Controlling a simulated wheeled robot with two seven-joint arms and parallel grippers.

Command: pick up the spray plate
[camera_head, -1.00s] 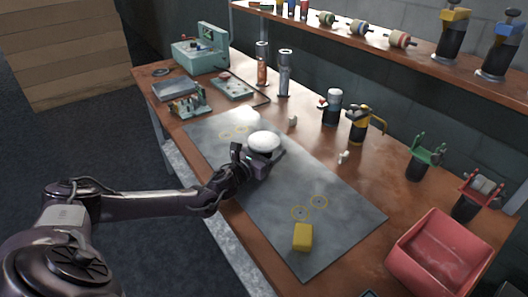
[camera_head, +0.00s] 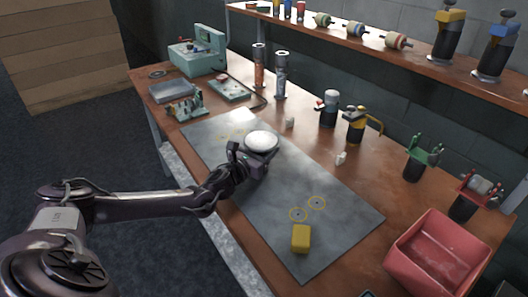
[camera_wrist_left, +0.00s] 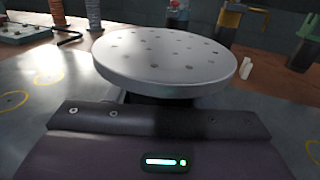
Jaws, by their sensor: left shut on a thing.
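The spray plate (camera_head: 262,141) is a round, pale disc with small holes in its top. It is level at my left gripper, over the grey mat (camera_head: 320,228). In the left wrist view the plate (camera_wrist_left: 165,58) fills the upper middle, right in front of the gripper body. My left gripper (camera_head: 254,158) is shut on the plate at its near side, low under the rim. The fingertips are hidden beneath the disc in the left wrist view. Whether the plate is clear of the mat is hard to tell. My right gripper is not in view.
A yellow block (camera_head: 301,238) lies on the mat near two yellow ring marks. A red bin (camera_head: 440,258) stands at the front right. Bottles, torches and green and red stands line the bench's back. A shelf (camera_head: 350,40) runs above. The mat's middle is clear.

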